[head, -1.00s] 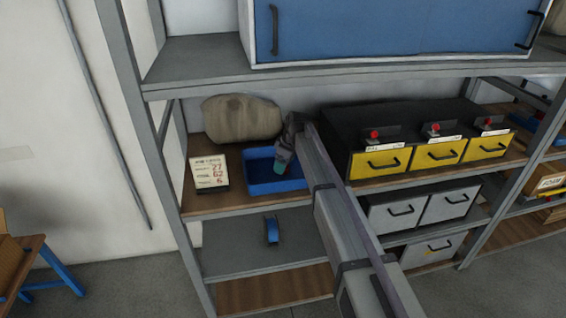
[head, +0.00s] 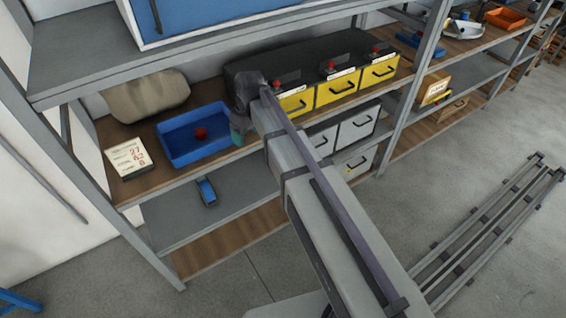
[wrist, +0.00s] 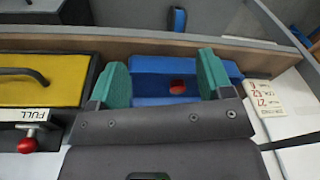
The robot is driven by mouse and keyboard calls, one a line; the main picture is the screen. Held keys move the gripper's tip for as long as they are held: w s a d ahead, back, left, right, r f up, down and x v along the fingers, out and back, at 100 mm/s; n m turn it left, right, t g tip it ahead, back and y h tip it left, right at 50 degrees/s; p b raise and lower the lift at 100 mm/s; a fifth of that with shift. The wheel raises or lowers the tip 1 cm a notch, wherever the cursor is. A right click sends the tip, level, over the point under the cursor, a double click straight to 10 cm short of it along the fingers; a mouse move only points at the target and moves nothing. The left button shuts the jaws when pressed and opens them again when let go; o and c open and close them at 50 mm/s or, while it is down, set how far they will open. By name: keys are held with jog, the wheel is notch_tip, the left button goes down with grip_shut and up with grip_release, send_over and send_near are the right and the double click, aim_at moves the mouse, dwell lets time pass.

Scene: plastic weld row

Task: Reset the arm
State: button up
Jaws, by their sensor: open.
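My arm reaches from the lower right up to the shelf unit in the head view. My gripper (head: 238,132) is at the front edge of the wooden shelf, just right of a blue tray. In the wrist view my gripper (wrist: 163,80) shows two green fingers, apart and with nothing between them. Beyond the fingers the blue tray (wrist: 150,65) shows with a small red object (wrist: 177,87) in it. The head view also shows the blue tray (head: 168,142) and the red object (head: 201,133) inside it.
Yellow drawers (head: 337,87) with red knobs stand right of my gripper. A card with numbers (head: 129,158) and a tan sack (head: 146,96) are left. A blue item (head: 206,191) lies on the shelf below. Shelf posts (head: 410,80) flank the bay. Rails (head: 490,235) lie on the floor.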

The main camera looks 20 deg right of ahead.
jog(key=s+d+m, duration=0.3)
jog(key=s+d, duration=0.1)
jog(key=s, duration=0.5)
jog(key=s+d+m+h, duration=0.1)
jog(key=s+d+m, duration=0.3)
jog(key=s, duration=0.6)
jog(key=shift+d+g, duration=0.25)
jog(key=shift+g, duration=0.15)
